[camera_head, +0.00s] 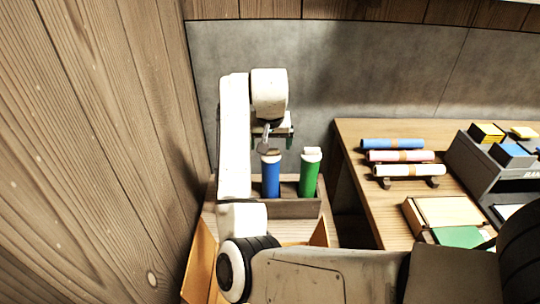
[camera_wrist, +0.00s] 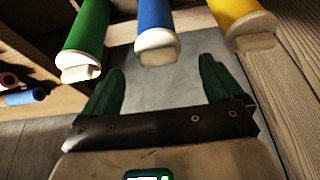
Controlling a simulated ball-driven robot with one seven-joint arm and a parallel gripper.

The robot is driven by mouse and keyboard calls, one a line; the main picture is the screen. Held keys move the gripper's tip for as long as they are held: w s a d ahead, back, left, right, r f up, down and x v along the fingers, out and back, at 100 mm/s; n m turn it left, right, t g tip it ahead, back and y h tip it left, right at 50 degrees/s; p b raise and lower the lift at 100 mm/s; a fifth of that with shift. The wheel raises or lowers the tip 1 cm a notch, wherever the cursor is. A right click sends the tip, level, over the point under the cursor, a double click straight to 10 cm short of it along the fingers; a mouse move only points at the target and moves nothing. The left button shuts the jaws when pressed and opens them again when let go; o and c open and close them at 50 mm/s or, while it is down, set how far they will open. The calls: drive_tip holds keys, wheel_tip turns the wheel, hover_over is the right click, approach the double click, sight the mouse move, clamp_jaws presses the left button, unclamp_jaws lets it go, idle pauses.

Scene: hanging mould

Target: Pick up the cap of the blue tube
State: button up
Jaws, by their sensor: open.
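The blue tube (camera_head: 271,180) stands upright in a wooden rack, with its pale cap (camera_head: 271,157) on top. In the wrist view, the blue tube (camera_wrist: 154,14) ends in the cap (camera_wrist: 157,47), whose narrower tab points down the picture. My gripper (camera_head: 277,132) is just above the cap in the head view. In the wrist view, my gripper (camera_wrist: 160,76) has its two green fingers spread apart, and the cap appears between and beyond their tips. Nothing is held. I cannot tell the exact gap to the cap.
A capped green tube (camera_head: 308,180) stands right of the blue one. A capped yellow tube (camera_wrist: 236,10) is on the blue tube's other side, hidden in the head view. A wooden wall (camera_head: 120,110) is close left. A table (camera_head: 360,185) with rolls and boxes stands right.

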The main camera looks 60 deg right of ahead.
sight(271, 149)
drive_tip(key=shift+x, duration=2.35)
drive_tip(key=shift+s, duration=0.1)
drive_tip(key=shift+c, duration=0.3)
drive_tip(key=c, duration=1)
